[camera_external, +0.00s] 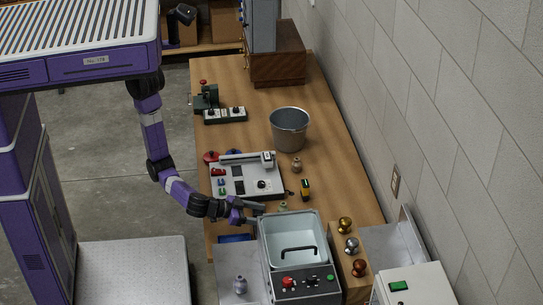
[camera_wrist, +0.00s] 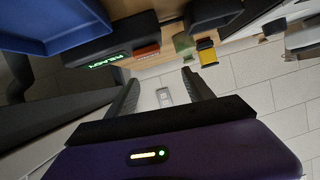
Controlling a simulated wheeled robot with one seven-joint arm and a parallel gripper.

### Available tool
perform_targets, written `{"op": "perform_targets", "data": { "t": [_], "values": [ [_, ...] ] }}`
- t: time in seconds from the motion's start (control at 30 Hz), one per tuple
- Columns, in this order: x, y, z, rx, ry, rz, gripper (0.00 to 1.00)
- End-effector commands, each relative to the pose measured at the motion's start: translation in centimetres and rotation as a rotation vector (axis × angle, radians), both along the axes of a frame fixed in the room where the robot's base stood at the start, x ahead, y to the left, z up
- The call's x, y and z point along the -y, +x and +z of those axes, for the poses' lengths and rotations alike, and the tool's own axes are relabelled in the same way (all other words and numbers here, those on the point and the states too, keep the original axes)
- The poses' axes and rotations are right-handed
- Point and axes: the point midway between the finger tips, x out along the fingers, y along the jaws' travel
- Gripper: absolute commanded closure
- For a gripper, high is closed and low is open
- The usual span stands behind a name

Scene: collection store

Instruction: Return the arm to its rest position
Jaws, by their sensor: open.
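My purple and black arm hangs from my column at the left in the external view and bends down to the right. My gripper (camera_external: 258,213) is over the near part of the wooden table (camera_external: 335,185), beside the top left corner of a grey machine holding a pale tray (camera_external: 293,240). In the wrist view my gripper (camera_wrist: 160,80) has its two dark fingers spread apart, with nothing between them but the wall and a switch plate (camera_wrist: 164,97) behind. Whether it touches the machine cannot be told.
A metal bucket (camera_external: 289,130), a device panel (camera_external: 243,177) and a yellow-black item (camera_external: 306,189) stand on the table. Knobs on a wooden block (camera_external: 346,260) are right of the machine. In the wrist view a blue bin (camera_wrist: 50,25) and a dark box with green lettering (camera_wrist: 108,45) are close.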

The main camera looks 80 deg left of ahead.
Motion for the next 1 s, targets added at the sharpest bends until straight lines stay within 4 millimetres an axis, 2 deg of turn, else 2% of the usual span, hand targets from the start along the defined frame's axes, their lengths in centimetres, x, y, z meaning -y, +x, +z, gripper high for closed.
{"op": "perform_targets", "data": {
  "t": [0.03, 0.1, 0.17, 0.27, 0.37, 0.47, 0.67, 1.0],
  "values": [
    [1.7, 0.1, 0.6, 0.001, -0.001, -0.084, 0.4],
    [3.5, -0.4, 0.6, -0.004, 0.011, -0.215, 0.4],
    [4.1, -0.8, 0.2, -0.007, 0.018, -0.311, 0.4],
    [3.8, -1.7, -0.6, -0.003, 0.023, -0.455, 0.4],
    [2.0, -2.9, -1.1, 0.017, 0.014, -0.567, 0.4],
    [-0.8, -4.2, -1.0, 0.051, -0.005, -0.637, 0.4],
    [-7.5, -6.8, 0.8, 0.147, -0.048, -0.666, 0.4],
    [-20.9, -12.5, 6.4, 0.285, -0.084, -0.472, 0.4]
  ]
}}
